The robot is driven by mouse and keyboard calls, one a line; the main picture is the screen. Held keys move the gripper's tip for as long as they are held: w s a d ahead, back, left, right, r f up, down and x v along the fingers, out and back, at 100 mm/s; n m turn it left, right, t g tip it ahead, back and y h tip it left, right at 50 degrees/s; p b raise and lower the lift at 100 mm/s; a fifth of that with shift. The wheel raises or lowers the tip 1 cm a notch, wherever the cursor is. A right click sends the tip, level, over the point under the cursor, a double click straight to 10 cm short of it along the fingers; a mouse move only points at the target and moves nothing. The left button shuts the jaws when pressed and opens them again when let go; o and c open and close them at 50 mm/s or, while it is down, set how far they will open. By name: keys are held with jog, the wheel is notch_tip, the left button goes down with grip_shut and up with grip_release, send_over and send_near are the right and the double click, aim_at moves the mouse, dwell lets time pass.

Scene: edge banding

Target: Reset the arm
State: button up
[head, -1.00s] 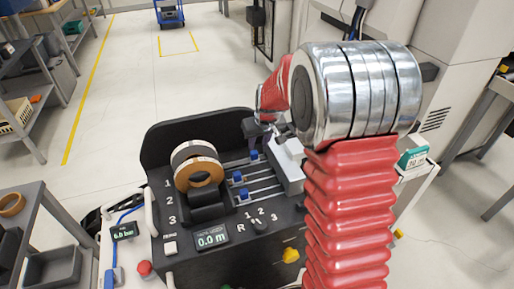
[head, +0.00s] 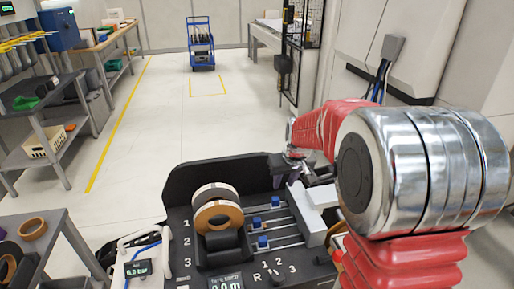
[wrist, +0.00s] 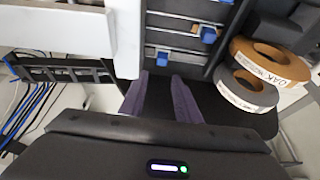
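My gripper (head: 288,168) hangs at the upper right of the black console in the head view, near the white block at its right edge. In the wrist view its two dark purple fingers (wrist: 161,82) stand apart with nothing between them. My red-sleeved arm with its big metal joint (head: 425,165) fills the right of the head view. An oak-coloured roll (head: 218,216) and a grey-white roll behind it sit on the console (head: 182,188); in the wrist view the oak roll is labelled (wrist: 290,68).
Blue clamps on rails (head: 262,242) lie right of the rolls. A grey table with a tape roll (head: 33,229) stands at the left. A blue trolley (head: 201,45) stands far ahead. The floor between is clear. A white cabinet (head: 415,45) is at the right.

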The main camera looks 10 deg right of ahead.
jog(key=s+a+r, duration=0.3)
jog(key=s, duration=0.7)
jog(key=s+a+r, duration=0.3)
jog(key=s, duration=0.7)
jog(key=s+a+r+t, duration=0.1)
jog(key=s+a+r, duration=0.2)
jog(key=s, duration=0.7)
jog(key=shift+s+r, duration=0.3)
jog(key=shift+r, duration=0.15)
jog(key=shift+a, duration=0.1)
dwell(1.5)
